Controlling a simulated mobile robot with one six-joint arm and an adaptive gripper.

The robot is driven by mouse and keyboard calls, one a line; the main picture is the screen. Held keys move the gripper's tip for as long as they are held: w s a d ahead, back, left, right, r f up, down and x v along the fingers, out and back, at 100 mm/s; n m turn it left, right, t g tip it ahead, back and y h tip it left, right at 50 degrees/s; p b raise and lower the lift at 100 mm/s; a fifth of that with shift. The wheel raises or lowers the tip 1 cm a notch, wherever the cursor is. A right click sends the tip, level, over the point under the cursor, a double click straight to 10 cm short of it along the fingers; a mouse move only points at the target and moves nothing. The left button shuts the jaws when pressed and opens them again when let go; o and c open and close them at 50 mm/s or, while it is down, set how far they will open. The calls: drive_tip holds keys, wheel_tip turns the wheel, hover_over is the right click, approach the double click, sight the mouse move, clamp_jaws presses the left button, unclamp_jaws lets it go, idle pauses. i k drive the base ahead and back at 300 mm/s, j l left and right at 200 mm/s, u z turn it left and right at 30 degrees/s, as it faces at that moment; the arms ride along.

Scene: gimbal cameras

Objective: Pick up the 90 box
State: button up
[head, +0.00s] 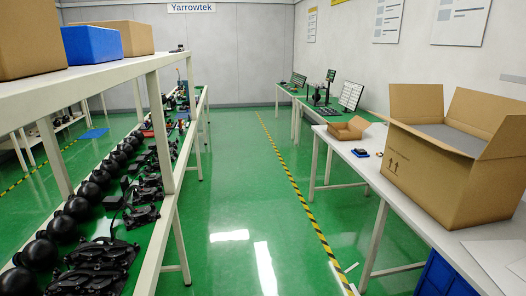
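No marking "90" is legible on any box, so I cannot tell which one is the 90 box. On the upper shelf at the left stand a brown box (28,42) cut by the picture edge, a blue box (92,46) and another brown box (122,36) partly behind the blue one. A large open cardboard box (432,172) with raised flaps and printed arrows stands on the right table. A small open cardboard box (346,129) sits farther back on that table. My gripper is not in view.
A green floor aisle (225,190) with a yellow-black stripe (300,195) runs clear between the tables. The left lower bench holds rows of black round parts (78,207). The white right table (358,162) carries small dark devices. A blue cabinet (440,278) stands under it.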

sight(361, 151)
drive_tip(key=i+z, duration=0.3)
drive_tip(key=i, duration=0.7)
drive_tip(key=i+j+z, duration=0.1)
drive_tip(key=i+z, duration=0.2)
drive_tip(key=i, duration=0.75)
drive_tip(key=i+j, duration=0.1)
drive_tip(key=i, duration=0.85)
drive_tip(key=i+j, duration=0.15)
drive_tip(key=i, duration=0.75)
drive_tip(key=i+l+z, duration=0.1)
drive_tip(key=i+z, duration=0.95)
drive_tip(key=k, duration=0.1)
